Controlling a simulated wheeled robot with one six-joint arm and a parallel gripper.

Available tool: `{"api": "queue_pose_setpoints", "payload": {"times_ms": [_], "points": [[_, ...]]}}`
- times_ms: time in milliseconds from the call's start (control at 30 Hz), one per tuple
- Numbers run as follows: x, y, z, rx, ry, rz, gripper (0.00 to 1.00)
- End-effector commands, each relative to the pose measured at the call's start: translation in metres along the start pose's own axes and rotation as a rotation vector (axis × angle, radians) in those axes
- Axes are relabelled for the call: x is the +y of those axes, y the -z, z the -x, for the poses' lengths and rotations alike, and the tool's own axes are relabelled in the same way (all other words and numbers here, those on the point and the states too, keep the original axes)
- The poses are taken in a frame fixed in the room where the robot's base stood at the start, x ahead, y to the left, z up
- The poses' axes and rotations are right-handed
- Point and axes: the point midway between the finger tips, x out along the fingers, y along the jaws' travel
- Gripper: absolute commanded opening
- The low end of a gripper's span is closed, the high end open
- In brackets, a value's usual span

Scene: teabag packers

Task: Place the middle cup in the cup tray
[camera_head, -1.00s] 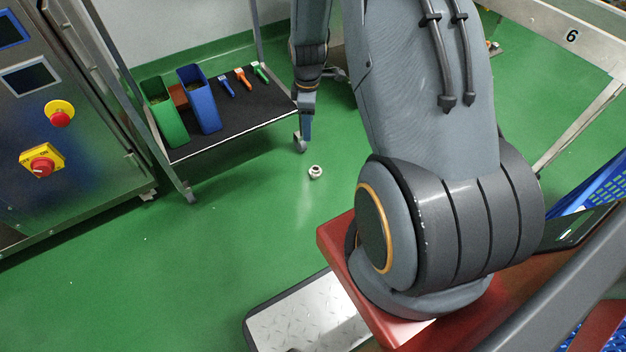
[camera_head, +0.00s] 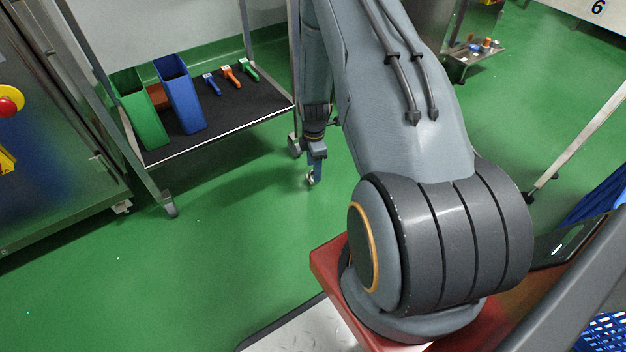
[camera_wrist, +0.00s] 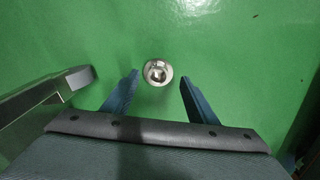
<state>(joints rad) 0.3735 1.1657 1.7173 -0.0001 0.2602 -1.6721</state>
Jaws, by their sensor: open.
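A small round, pale, shiny object, possibly the cup (camera_wrist: 157,72), lies on the green floor. In the wrist view it shows between and slightly beyond my fingertips. In the head view it is mostly hidden behind my gripper (camera_head: 314,172). My gripper (camera_wrist: 159,78) is open, with its two blue fingers apart and nothing visibly held. It points down close to the floor; I cannot tell the exact gap to the object. I cannot make out a cup tray in either view.
A cart shelf (camera_head: 225,120) at left holds a green bin (camera_head: 140,110), a blue bin (camera_head: 180,95) and small brushes (camera_head: 231,77). A steel ledge (camera_head: 470,60) with small items stands at back right. A grey bar (camera_wrist: 45,95) shows left in the wrist view.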

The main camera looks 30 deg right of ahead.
Motion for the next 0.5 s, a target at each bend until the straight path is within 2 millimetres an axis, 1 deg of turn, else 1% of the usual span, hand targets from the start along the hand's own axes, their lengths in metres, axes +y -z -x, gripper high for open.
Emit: {"api": "queue_pose_setpoints", "payload": {"times_ms": [167, 367, 400, 500], "points": [[0.002, 0.0, -0.011, 0.0, -0.001, -0.001, 0.53], [0.004, 0.001, -0.034, 0.0, -0.002, -0.001, 0.53], [0.003, 0.001, -0.04, 0.0, -0.001, -0.001, 0.53], [0.003, 0.001, -0.05, 0.0, -0.001, -0.001, 0.53]]}}
